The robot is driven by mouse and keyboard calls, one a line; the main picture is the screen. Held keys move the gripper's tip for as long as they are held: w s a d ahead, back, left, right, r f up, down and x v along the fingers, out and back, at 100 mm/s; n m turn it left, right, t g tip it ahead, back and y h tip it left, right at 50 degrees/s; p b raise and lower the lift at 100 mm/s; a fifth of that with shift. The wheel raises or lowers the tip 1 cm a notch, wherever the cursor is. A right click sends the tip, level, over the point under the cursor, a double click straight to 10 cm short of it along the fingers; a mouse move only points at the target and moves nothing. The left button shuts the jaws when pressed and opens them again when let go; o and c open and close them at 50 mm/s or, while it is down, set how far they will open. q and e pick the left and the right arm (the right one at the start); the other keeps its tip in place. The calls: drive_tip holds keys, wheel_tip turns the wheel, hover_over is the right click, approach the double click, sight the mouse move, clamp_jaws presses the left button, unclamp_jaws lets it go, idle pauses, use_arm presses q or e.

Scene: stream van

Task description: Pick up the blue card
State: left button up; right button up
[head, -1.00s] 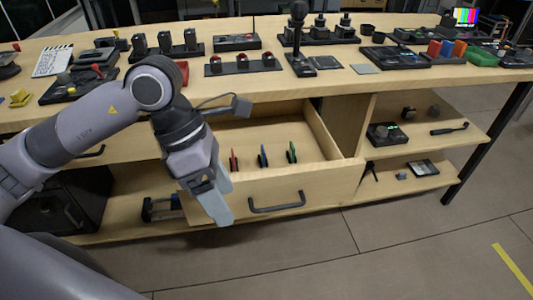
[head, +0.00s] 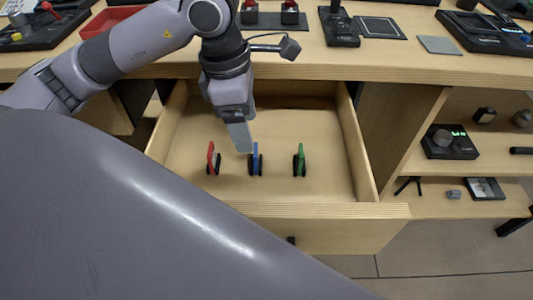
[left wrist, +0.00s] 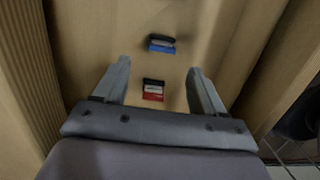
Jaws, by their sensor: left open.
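The blue card (head: 255,157) stands on edge in a small black holder in the open drawer, between the red card (head: 211,155) and the green card (head: 300,158). My left gripper (head: 241,144) points down over the drawer, its tip just above and left of the blue card in the head view. In the left wrist view the jaws (left wrist: 160,66) are apart with nothing held. There the blue card (left wrist: 161,49) lies beyond the fingertips, and the red card (left wrist: 152,96) shows between the fingers. My right gripper is not in view.
The open drawer's front panel (head: 320,232) and side walls surround the cards. The tabletop edge (head: 400,74) overhangs behind, with button boxes and joystick gear on it. Shelves at right hold a black device (head: 449,141). The drawer floor around the cards is clear.

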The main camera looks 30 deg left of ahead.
sight(256, 159)
use_arm(q)
drive_tip(key=f, duration=0.2)
drive_tip(key=d+f+b, duration=0.1)
drive_tip(key=f, duration=0.4)
drive_tip(key=shift+w+d, duration=0.25)
drive_tip(key=shift+w, duration=0.05)
drive_tip(key=c, duration=1.1)
